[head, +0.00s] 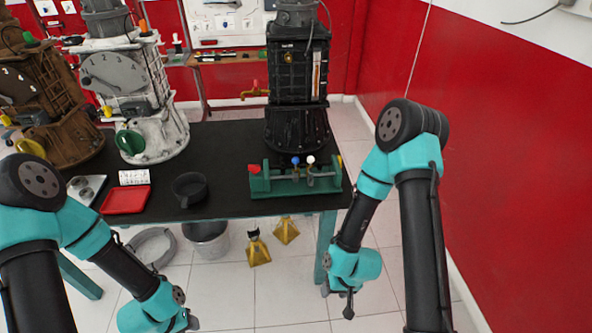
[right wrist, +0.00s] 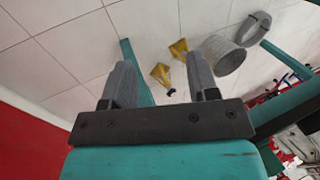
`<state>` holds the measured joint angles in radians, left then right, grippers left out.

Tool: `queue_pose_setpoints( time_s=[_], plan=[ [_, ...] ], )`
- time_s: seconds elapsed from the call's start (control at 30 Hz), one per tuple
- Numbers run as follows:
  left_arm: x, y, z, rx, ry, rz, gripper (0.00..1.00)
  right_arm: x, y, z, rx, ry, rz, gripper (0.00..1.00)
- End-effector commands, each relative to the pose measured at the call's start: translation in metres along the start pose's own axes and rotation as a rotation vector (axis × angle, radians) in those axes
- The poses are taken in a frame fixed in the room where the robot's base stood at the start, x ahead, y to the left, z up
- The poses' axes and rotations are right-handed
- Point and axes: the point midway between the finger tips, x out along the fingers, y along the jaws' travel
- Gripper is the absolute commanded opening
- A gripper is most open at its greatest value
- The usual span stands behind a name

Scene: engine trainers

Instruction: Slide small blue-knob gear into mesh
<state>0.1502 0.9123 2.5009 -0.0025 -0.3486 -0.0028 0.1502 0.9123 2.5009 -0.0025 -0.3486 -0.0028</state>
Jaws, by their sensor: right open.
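A small blue knob (head: 295,160) stands on the green gear stand (head: 288,186) at the front right of the black table. A white knob (head: 311,159) stands just right of it. The gear under the blue knob is too small to make out clearly. My right gripper (head: 348,303) hangs below and in front of the table's right end, away from the stand. In the right wrist view its two fingers (right wrist: 160,85) are apart with nothing between them. My left gripper (head: 192,321) is low at the bottom of the head view, and its fingers are mostly hidden.
A black engine trainer (head: 297,90) stands behind the green stand, with a white one (head: 140,90) and a brown one (head: 40,100) to the left. A red tray (head: 125,200) and black pan (head: 189,188) lie on the table. A bucket (head: 207,240) and yellow cans (head: 258,252) are on the floor.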

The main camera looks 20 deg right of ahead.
Motion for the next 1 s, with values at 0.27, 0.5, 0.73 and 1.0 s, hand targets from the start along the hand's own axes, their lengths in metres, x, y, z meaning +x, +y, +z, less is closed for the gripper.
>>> queue_pose_setpoints(
  time_s=[0.27,0.5,0.73,1.0],
  plan=[
    [0.0,0.0,0.0,0.0,0.0,0.0,0.43,0.001,-0.004,-0.011,-0.025,0.004,-0.001,0.53],
    [0.0,0.0,0.0,0.0,0.0,0.0,0.43,-0.003,-0.042,-0.093,-0.238,0.028,-0.009,0.53],
    [0.0,0.0,0.0,0.0,0.0,0.0,0.43,-0.041,-0.114,-0.204,-0.566,0.044,-0.002,0.53],
    [0.0,0.0,0.0,0.0,0.0,0.0,0.43,-0.127,-0.182,-0.304,-0.936,0.003,0.059,0.53]
  ],
)
